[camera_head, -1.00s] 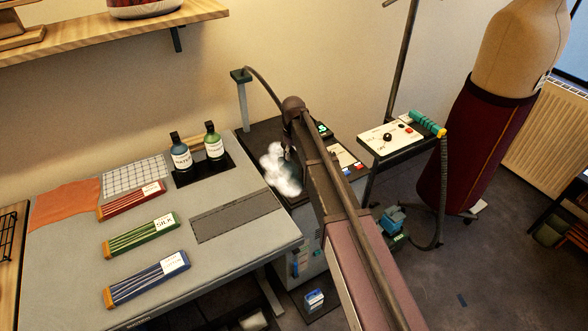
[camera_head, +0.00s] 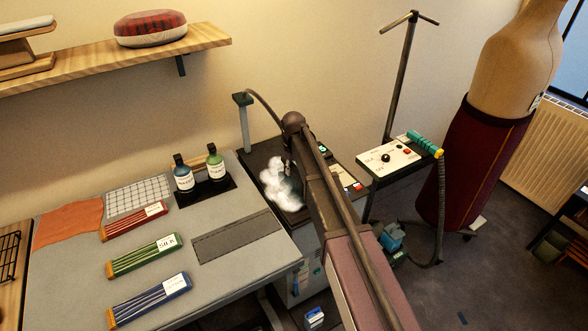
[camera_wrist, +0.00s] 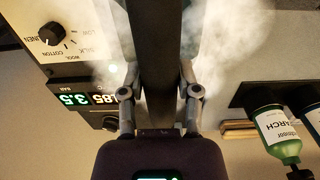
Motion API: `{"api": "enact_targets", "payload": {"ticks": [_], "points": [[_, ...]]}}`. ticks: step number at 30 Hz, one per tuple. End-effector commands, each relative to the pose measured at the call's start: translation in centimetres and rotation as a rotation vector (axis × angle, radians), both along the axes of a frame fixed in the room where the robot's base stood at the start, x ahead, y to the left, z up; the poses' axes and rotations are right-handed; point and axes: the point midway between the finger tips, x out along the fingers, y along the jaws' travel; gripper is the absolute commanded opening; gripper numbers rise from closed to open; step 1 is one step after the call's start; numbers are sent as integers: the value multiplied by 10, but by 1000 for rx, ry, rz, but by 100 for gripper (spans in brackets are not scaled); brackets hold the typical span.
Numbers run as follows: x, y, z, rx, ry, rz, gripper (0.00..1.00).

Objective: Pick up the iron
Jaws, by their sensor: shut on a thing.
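The iron (camera_wrist: 160,45) shows in the wrist view as a long dark handle running up the middle, with white steam on both sides. My gripper (camera_wrist: 158,88) is shut on this handle, one finger on each side. In the head view my gripper (camera_head: 289,163) is at the dark top of the steam station (camera_head: 262,150), largely covered by my own arm. The iron's body and sole are hidden there behind the arm and a steam cloud. I cannot tell whether the iron touches the station.
A grey ironing table (camera_head: 70,265) holds two bottles (camera_head: 184,178), labelled bundles (camera_head: 145,257) and cloths. A hose post (camera_head: 243,125) stands behind the station. A control panel (camera_head: 400,158) with a teal-handled tool (camera_head: 423,143) and a dress form (camera_head: 480,150) stand to the right.

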Motion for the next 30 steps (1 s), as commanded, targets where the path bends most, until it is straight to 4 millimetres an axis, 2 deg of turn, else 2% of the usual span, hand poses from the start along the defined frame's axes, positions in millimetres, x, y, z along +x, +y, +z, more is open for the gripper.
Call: {"api": "enact_targets", "payload": {"ticks": [1,8,21,30], "points": [[-1,0,6,0,0,0,0],[-37,-4,6,0,0,0,0],[-119,-11,14,0,0,0,0],[-151,-13,16,0,0,0,0]]}}
